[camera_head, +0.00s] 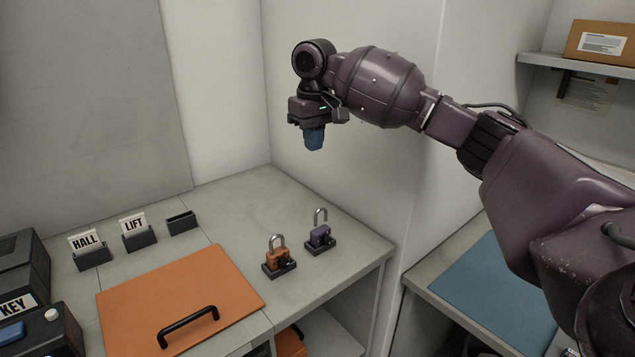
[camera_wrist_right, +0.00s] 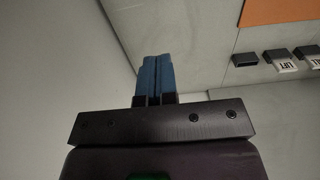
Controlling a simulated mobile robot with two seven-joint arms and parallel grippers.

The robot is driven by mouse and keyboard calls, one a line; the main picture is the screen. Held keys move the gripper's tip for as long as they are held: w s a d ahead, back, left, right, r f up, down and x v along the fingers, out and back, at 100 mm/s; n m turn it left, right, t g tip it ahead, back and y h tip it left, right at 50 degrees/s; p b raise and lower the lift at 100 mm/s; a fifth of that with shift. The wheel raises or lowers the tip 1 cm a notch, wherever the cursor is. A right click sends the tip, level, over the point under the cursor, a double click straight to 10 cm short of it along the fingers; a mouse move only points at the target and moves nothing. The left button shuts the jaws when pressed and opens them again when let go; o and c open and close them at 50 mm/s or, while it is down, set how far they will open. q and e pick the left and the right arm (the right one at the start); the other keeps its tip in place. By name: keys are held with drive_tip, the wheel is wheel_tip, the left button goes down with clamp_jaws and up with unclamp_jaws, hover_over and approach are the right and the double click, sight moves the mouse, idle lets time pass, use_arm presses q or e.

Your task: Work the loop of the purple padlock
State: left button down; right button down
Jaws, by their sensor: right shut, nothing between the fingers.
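The purple padlock (camera_head: 320,236) stands upright in a small black holder near the right part of the counter. Its silver loop (camera_head: 320,214) rises above the body; whether it is latched is too small to tell. My right gripper (camera_head: 314,146) hangs in the air above and behind the padlock, blue fingers pointing down, shut and empty, apart from the loop. In the right wrist view the blue fingers (camera_wrist_right: 157,72) lie together with nothing between them, and no padlock shows there. My left gripper is not in view.
An orange padlock (camera_head: 279,256) stands in a holder just left of the purple one. An orange panel with a black handle (camera_head: 188,327) lies further left. HALL (camera_head: 91,252) and LIFT (camera_head: 138,232) card holders stand behind it. Walls rise close behind the counter.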

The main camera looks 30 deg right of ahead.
drive_tip(key=f, duration=0.4)
drive_tip(key=s+f+b, duration=0.1)
drive_tip(key=f, duration=0.8)
drive_tip(key=shift+s+d, duration=0.1)
drive_tip(key=shift+s, duration=0.25)
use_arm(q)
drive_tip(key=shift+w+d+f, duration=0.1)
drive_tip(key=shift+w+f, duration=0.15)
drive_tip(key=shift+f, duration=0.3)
use_arm(e)
drive_tip(key=shift+f, duration=0.1)
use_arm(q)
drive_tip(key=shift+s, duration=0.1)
